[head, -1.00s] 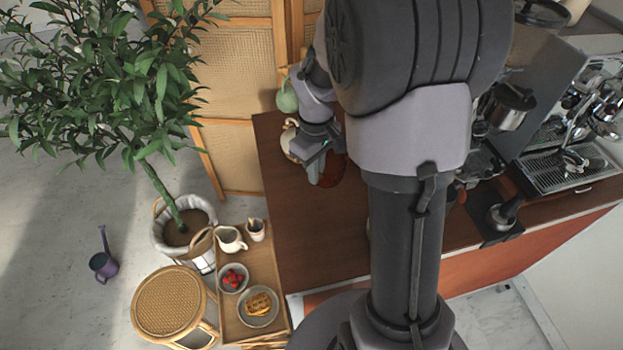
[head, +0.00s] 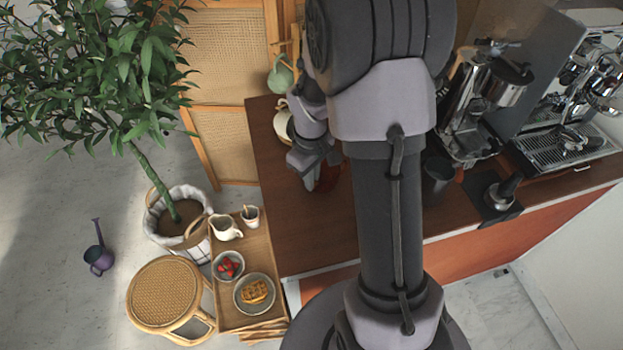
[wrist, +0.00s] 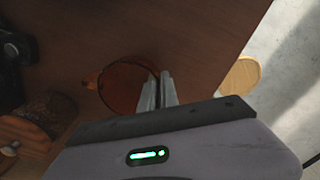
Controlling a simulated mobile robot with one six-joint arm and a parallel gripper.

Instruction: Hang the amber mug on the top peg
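The amber mug (wrist: 122,88) is a see-through orange-brown mug. In the wrist view its handle points left and its right wall lies at my fingertips. My gripper (wrist: 157,92) has its two fingers close together at that wall and appears shut on it. In the head view the mug (head: 327,178) shows partly behind my gripper (head: 310,176), over the brown counter; I cannot tell whether it touches the counter. A light wooden peg stand (head: 295,47) is at the counter's far end, partly hidden by my arm. A green mug (head: 281,77) hangs on it.
A cream mug (head: 283,124) is below the green one, partly hidden. The coffee machine (head: 575,130) and grinder (head: 470,110) stand right on the counter (head: 290,235). A plant (head: 110,75), a stool (head: 165,292) and a tray (head: 232,318) with dishes are left.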

